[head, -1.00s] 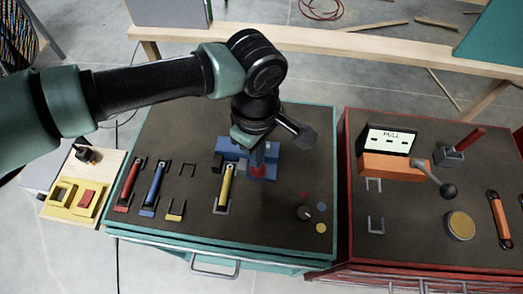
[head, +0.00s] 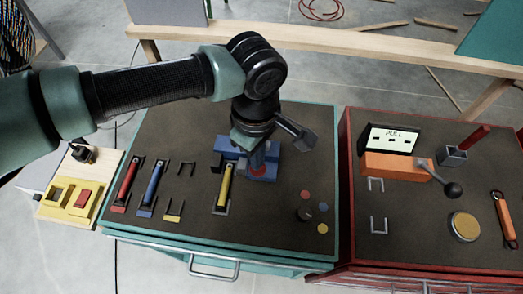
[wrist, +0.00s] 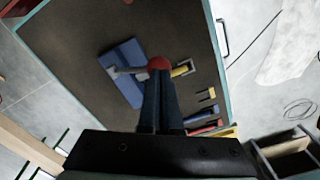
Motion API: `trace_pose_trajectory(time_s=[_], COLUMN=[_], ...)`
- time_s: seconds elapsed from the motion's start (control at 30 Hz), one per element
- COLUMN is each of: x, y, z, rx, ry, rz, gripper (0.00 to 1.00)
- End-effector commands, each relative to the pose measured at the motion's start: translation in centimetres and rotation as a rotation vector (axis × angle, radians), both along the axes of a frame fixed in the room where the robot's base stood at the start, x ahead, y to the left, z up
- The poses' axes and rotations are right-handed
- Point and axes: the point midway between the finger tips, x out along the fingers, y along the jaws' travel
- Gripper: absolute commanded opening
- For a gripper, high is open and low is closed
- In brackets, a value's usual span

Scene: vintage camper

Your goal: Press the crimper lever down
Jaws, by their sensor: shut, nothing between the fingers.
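The crimper appears to be the blue block (head: 268,165) on the dark top of the teal cabinet. Its grey lever (wrist: 124,71) ends in a red ball knob (wrist: 159,63), which also shows low beside the blue block in the head view (head: 257,171). My gripper (wrist: 161,78) is shut and empty. It points down over the crimper, with its fingertips right at the red knob in the wrist view. It also shows in the head view (head: 262,158), partly covering the block and lever. I cannot tell whether the fingertips touch the knob.
Yellow (head: 225,184), blue (head: 153,184) and red (head: 128,183) handles stand left of the crimper. Small coloured buttons and a black knob (head: 304,214) lie to its front right. A red cabinet (head: 420,262) with an orange device (head: 395,166) stands to the right.

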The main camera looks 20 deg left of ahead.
Motion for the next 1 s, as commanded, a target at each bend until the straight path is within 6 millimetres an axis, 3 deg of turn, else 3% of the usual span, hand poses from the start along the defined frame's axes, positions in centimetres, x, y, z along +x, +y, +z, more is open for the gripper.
trace_pose_trajectory(time_s=[0.37,1.0], x=[-0.9,-1.3], y=[-0.3,-0.3], z=[-1.7,-2.6], rx=[-0.001,0.001], ry=[0.000,0.000], rz=[-0.001,0.001], gripper=[0.00,0.00])
